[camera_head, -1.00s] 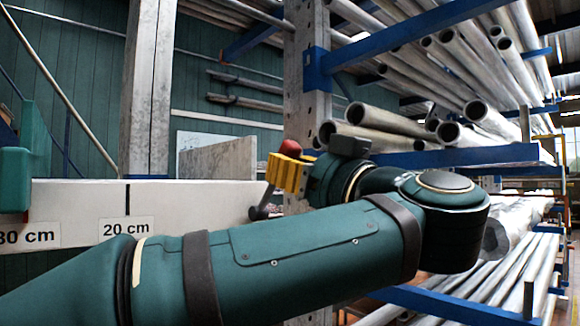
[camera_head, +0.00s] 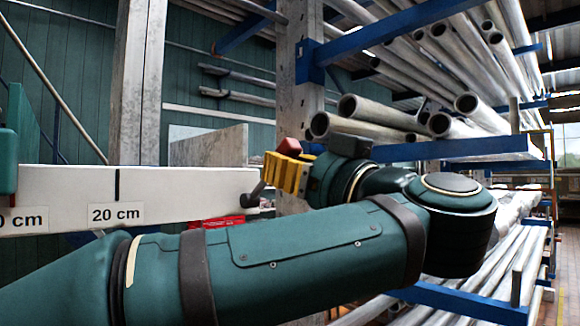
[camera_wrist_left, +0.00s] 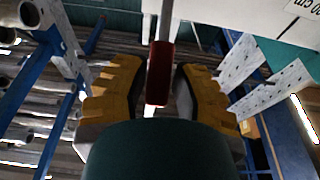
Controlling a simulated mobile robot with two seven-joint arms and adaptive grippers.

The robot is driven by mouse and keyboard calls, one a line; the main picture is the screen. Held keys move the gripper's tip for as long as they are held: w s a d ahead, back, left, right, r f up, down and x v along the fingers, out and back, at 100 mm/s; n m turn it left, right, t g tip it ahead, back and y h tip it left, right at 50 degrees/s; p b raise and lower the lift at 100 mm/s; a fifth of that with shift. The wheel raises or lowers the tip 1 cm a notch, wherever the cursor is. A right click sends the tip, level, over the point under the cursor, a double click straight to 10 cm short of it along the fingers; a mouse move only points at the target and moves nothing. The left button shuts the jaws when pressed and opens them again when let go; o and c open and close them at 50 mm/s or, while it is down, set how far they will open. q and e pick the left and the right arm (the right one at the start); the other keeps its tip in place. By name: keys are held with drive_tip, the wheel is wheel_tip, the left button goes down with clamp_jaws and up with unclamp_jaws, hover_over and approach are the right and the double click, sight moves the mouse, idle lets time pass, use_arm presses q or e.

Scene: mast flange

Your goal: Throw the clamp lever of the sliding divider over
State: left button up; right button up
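The clamp lever shows in the left wrist view as a red grip (camera_wrist_left: 160,72) on a thin grey rod. It lies between the yellow fingers of my left gripper (camera_wrist_left: 158,95), with a gap visible on each side, so the gripper is open around it. In the head view the left gripper (camera_head: 288,173) is at the right end of the white beam. A red tip (camera_head: 290,145) shows just above its fingers, and a dark lever part (camera_head: 255,194) shows left of them. I cannot tell which part is the sliding divider. My right gripper is not in view.
The white beam (camera_head: 180,190) carries centimetre labels, one reading 20 cm. A grey panel (camera_head: 208,146) stands behind it, and something red (camera_head: 212,224) lies below it. An upright post (camera_head: 300,100) and blue rack arms with metal pipes (camera_head: 375,110) are close behind and right of the gripper.

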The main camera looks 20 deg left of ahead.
use_arm(q)
drive_tip(key=o, duration=0.3)
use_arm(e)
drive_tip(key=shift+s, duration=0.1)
use_arm(q)
drive_tip(key=shift+s+d+b, duration=0.5)
drive_tip(key=shift+d+b, duration=0.7)
drive_tip(key=shift+d, duration=0.05)
drive_tip(key=shift+s+d+b, duration=0.55)
drive_tip(key=shift+d+b, duration=0.65)
drive_tip(key=shift+d, duration=0.05)
drive_tip(key=shift+s+d+b, duration=0.5)
drive_tip(key=shift+d+b, duration=0.7)
drive_tip(key=shift+d, duration=0.05)
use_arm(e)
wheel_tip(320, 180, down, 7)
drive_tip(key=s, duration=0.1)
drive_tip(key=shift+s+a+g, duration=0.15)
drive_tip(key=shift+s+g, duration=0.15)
